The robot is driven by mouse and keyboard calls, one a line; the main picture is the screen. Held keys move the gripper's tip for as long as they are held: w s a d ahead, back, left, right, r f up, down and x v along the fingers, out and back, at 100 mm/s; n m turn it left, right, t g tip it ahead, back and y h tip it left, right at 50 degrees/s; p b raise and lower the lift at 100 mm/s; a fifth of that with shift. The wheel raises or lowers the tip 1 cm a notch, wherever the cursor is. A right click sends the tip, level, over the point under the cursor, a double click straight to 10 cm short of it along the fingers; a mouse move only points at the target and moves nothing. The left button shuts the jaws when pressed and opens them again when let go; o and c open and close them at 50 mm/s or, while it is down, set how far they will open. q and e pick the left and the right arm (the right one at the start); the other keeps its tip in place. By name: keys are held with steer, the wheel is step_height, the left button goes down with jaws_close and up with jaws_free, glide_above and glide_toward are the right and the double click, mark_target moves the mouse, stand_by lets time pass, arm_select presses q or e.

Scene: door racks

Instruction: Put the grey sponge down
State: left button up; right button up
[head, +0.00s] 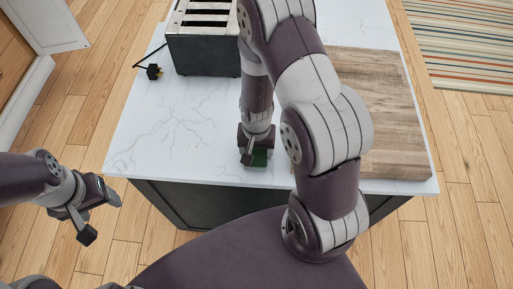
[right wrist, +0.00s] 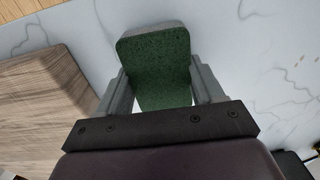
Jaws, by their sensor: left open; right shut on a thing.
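The sponge, with a green face (right wrist: 158,65) and a thin grey edge, is between the two fingers of my right gripper (right wrist: 160,92) in the right wrist view. My right gripper is shut on it. In the head view the right gripper (head: 256,150) points down over the white marble worktop (head: 180,125), close to its front edge, and a green part of the sponge (head: 259,158) shows there. I cannot tell whether the sponge touches the worktop. My left gripper (head: 97,216) is open and empty, off the worktop at the left, above the wooden floor.
A toaster (head: 203,50) stands at the back of the worktop, with a black plug (head: 154,72) beside it. A wooden board (head: 385,110) covers the right side, partly hidden by my right arm. The worktop's left and front-left area is clear.

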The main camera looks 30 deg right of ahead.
mark_target(257, 152)
steer(key=shift+s+f, duration=0.1)
steer(key=shift+f, duration=0.05)
steer(key=o, duration=1.2)
steer(key=shift+r, duration=0.35)
steer(key=s+r+n, duration=0.1)
steer(key=r+n, duration=0.1)
steer(key=r, duration=0.2)
steer(key=s+a+r+n+t+b, duration=0.1)
steer(key=r+n, duration=0.1)
steer(key=r, duration=0.3)
steer(key=s+a+r+n, duration=0.1)
steer(key=s+r+n, duration=0.1)
steer(key=r, duration=0.3)
steer(key=shift+a+r+n, duration=0.25)
steer(key=shift+n, duration=0.05)
